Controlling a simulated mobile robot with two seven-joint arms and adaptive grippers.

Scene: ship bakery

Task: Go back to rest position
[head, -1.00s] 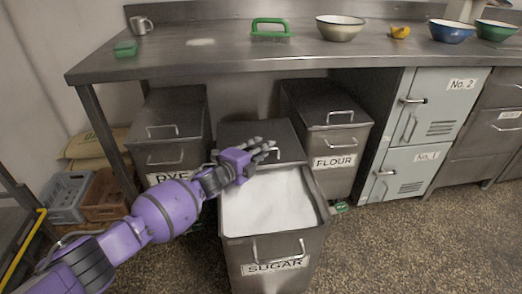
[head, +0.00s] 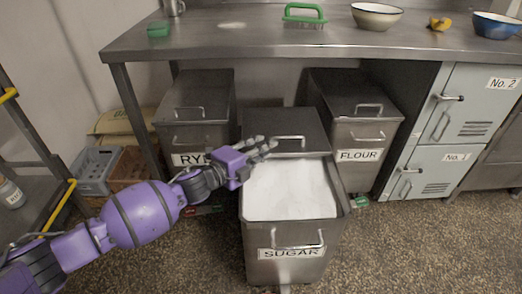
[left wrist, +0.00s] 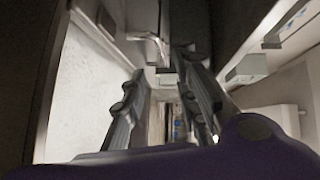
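My left gripper (head: 266,146) is open and empty, its fingers pointing right over the back left corner of the sugar bin (head: 286,238). The sugar bin stands pulled out on the floor with its front part open, showing white sugar (head: 290,190). Its dark rear lid (head: 284,122) lies behind the opening. In the left wrist view the two fingers of the left gripper (left wrist: 168,78) stand apart with nothing between them. My right gripper is in neither view.
A steel table (head: 250,45) stands behind, with the rye bin (head: 193,95) and flour bin (head: 355,95) beneath it. Grey lockers (head: 465,110) stand at right. A shelf rack (head: 40,180) and crates (head: 95,170) are at left. The speckled floor in front is clear.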

